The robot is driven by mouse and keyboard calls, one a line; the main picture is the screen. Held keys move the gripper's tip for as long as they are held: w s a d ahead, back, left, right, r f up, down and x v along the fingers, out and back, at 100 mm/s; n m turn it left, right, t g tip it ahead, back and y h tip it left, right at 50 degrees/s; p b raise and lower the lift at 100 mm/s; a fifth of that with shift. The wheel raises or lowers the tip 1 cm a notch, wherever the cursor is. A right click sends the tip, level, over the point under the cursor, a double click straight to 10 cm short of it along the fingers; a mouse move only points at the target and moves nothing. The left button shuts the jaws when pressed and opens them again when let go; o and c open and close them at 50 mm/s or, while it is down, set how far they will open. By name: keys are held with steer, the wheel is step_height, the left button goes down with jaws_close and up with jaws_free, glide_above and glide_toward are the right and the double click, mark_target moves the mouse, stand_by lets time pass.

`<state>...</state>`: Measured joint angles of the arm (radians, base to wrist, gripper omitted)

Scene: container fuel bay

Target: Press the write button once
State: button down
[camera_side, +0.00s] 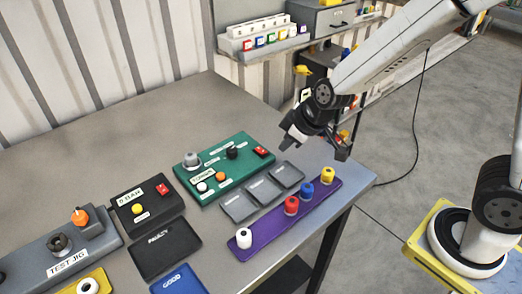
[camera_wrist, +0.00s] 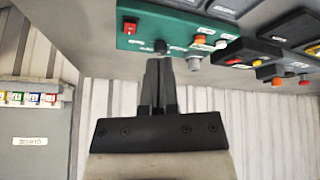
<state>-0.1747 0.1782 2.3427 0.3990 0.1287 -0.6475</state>
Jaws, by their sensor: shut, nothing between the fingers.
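A green control box (camera_side: 222,171) stands on the table. It carries a grey knob (camera_side: 192,160), a black knob (camera_side: 232,152), a white button (camera_side: 202,187), an orange button (camera_side: 220,176) and a red rocker switch (camera_side: 261,151). Its small labels are too blurred to tell which control is marked write. The green box (camera_wrist: 170,29) also shows at the top of the wrist view. My gripper (camera_side: 289,142) is raised to the right of the green box, apart from it. In the wrist view my gripper's fingers (camera_wrist: 158,62) are together and empty, partly overlapping the box's near edge from this angle.
A black box (camera_side: 147,205) with red and yellow controls and a test jig (camera_side: 60,248) stand left. Grey trays (camera_side: 262,192) and a purple strip (camera_side: 270,235) with coloured knobs lie in front. Black and blue trays lie near the front edge.

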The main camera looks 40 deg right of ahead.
mark_target(223, 176)
steer(key=w+a+r+n+t, duration=0.1)
steer(key=w+a+n+t, duration=0.2)
steer(key=w+a+n, duration=0.3)
steer(key=shift+w+a+r, duration=0.15)
steer(key=shift+w+a, duration=1.9)
steer(key=shift+a, duration=0.65)
steer(key=shift+f, duration=4.4)
steer(key=shift+f, duration=0.85)
steer(key=shift+r, duration=0.85)
steer(key=shift+r, duration=0.1)
